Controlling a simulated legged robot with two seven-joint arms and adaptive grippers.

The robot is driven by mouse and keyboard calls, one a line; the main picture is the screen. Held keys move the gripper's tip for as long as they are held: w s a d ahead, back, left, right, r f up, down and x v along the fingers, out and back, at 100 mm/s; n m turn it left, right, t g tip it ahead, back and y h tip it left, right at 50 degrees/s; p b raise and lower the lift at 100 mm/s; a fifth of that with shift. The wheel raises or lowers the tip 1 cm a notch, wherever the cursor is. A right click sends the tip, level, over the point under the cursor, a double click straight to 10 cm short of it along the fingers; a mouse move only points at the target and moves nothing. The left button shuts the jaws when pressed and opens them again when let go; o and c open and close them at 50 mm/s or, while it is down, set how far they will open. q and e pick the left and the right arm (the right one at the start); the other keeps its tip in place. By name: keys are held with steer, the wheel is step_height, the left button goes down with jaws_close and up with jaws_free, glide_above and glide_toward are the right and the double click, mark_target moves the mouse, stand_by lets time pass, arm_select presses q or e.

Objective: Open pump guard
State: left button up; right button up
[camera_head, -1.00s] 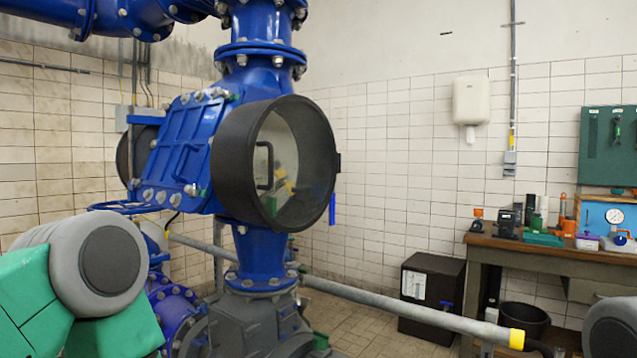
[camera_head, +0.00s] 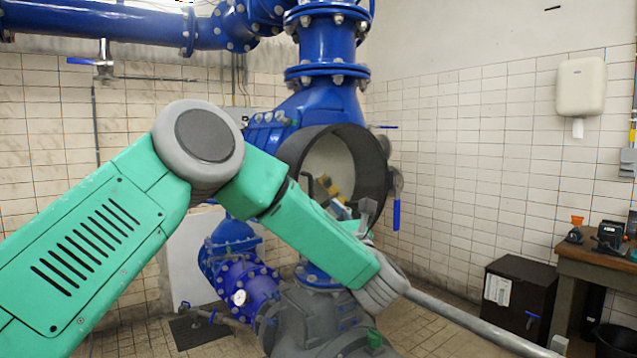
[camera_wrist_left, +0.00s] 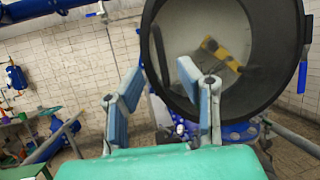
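The pump guard is a thick black ring (camera_head: 294,152) with a reflective round cover (camera_head: 335,162) on the blue pump housing. A dark bar handle (camera_head: 307,184) stands on the left side of the cover. The guard looks shut. My left gripper (camera_head: 352,212) is in front of the guard's lower part. In the left wrist view my left gripper (camera_wrist_left: 160,72) has its two blue-padded fingers spread apart and empty. The handle (camera_wrist_left: 160,55) shows between and beyond the fingertips, not visibly touched. The black ring (camera_wrist_left: 270,92) fills the upper right there. My right gripper is not in view.
A grey pipe (camera_head: 470,328) runs across low at the right. A black box (camera_head: 515,300) and a workbench (camera_head: 600,268) stand further right. Blue pipes (camera_head: 130,28) run overhead. A blue hanging lever (camera_head: 396,214) is just right of the guard.

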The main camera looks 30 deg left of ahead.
mark_target(312, 189)
arm_select(q)
steer(key=p+x, duration=0.2)
steer(key=x, duration=0.5)
steer(key=shift+a+r, duration=0.1)
steer(key=shift+a, duration=0.15)
steer(key=shift+w+a+r+p, duration=0.25)
steer(key=shift+w+r+p, duration=0.1)
steer(key=shift+w, duration=0.1)
steer(key=shift+w+r, duration=0.1)
steer(key=shift+a, duration=0.1)
steer(key=shift+a, duration=0.35)
jaws_close()
